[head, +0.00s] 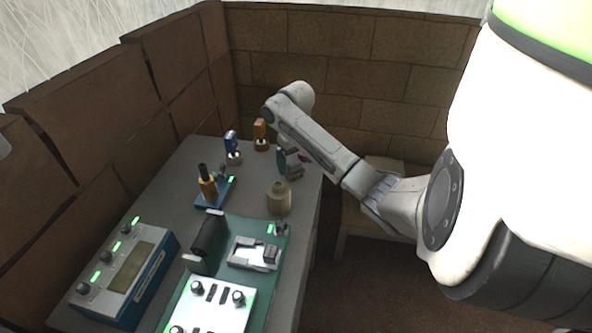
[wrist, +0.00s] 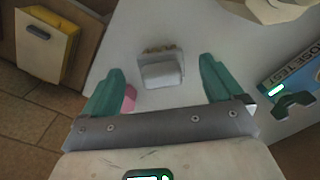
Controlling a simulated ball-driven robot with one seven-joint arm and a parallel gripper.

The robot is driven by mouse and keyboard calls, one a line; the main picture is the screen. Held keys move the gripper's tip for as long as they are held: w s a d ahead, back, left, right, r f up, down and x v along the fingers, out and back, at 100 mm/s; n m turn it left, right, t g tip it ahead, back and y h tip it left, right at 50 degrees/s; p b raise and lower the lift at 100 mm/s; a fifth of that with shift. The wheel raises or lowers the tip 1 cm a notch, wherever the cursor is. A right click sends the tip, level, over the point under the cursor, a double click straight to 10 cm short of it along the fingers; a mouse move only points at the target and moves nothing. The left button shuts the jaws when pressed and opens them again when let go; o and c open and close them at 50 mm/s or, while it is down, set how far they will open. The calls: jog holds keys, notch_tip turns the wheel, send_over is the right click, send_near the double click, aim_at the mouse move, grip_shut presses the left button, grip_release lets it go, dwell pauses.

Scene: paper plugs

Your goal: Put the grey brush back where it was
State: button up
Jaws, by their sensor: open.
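My gripper (wrist: 161,66) is open, its two teal fingers spread wide. In the wrist view a pale grey block with a brownish, bristle-like edge (wrist: 161,74) lies between and beyond the fingertips, apart from both. It looks like the grey brush, though I cannot be sure. In the head view my gripper (head: 287,162) is low over the far right part of the table, and the grey block cannot be told clearly from it there.
A pink piece (wrist: 129,98) shows beside the left finger. A beige bottle (head: 279,199) stands nearer on the table (head: 190,160). An orange item (head: 260,131) and a blue-topped item (head: 231,142) stand behind. A blue tester (wrist: 292,78) is at right. The table edge drops to the floor.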

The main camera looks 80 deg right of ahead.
aim_at(296, 164)
notch_tip(296, 164, up, 8)
jog(key=shift+f+p, duration=0.1)
jog(key=shift+p, duration=1.1)
jog(key=shift+f, duration=0.1)
